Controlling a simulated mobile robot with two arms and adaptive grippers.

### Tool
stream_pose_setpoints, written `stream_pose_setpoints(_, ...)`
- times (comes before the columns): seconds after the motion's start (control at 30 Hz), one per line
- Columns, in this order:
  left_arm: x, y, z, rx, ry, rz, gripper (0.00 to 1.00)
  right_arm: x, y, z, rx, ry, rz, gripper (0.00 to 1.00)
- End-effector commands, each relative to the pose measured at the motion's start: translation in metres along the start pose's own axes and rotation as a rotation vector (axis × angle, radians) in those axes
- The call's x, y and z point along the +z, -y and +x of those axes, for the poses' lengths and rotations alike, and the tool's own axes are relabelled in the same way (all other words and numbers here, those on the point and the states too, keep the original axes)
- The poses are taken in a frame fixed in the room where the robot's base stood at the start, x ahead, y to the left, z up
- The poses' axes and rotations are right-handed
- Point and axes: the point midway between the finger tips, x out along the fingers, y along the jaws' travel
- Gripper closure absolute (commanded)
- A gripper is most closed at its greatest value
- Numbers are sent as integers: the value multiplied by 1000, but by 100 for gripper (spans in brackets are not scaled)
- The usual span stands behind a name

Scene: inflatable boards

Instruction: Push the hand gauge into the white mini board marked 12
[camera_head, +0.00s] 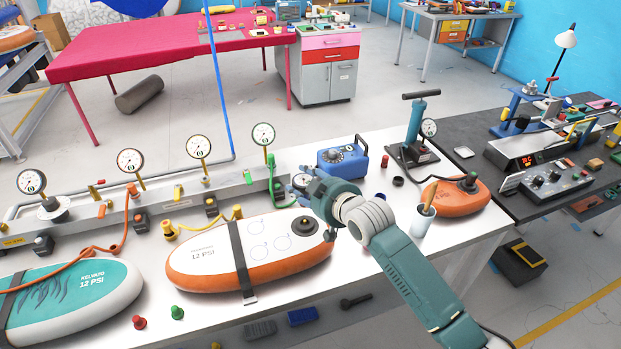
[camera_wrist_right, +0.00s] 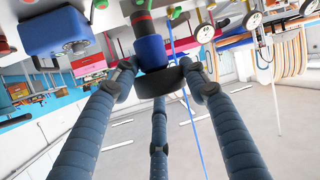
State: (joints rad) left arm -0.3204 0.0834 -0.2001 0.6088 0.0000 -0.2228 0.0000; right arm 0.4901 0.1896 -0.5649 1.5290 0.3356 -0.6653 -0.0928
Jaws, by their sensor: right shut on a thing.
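The white mini board (camera_head: 265,262) with an orange side and "12 PSI" print lies on the near table, with a dark strap across it. Its round black valve (camera_head: 303,226) is at its right end. My right gripper (camera_head: 299,184) is behind and above that valve, apart from the board. In the right wrist view its fingers (camera_wrist_right: 155,82) are closed around a black disc with a blue body, which I take as the hand gauge (camera_wrist_right: 152,52). In the head view the gauge is mostly hidden by the hand. My left gripper is not in view.
A rail with several dial gauges (camera_head: 197,147) and hoses runs behind the board. A teal board (camera_head: 88,295) lies left. A blue box (camera_head: 342,161), a hand pump (camera_head: 415,135) and an orange board (camera_head: 455,197) stand right. Small fittings lie at the front edge.

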Motion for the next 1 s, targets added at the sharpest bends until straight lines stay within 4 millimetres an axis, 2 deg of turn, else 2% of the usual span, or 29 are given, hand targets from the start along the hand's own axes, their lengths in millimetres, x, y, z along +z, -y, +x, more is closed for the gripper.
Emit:
stream_pose_setpoints(0.4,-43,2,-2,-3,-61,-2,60,2,-3,3,-1,-3,-7,95)
stream_pose_setpoints(0.47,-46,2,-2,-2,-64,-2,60,2,-3,3,-1,-3,-8,95)
stream_pose_setpoints(0.63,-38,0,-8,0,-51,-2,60,1,-2,2,-1,-2,-18,95)
stream_pose_setpoints(0.83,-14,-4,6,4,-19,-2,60,18,1,9,-1,-2,-17,96)
stream_pose_setpoints(1.0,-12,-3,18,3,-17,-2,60,34,3,15,-1,-1,-16,96)
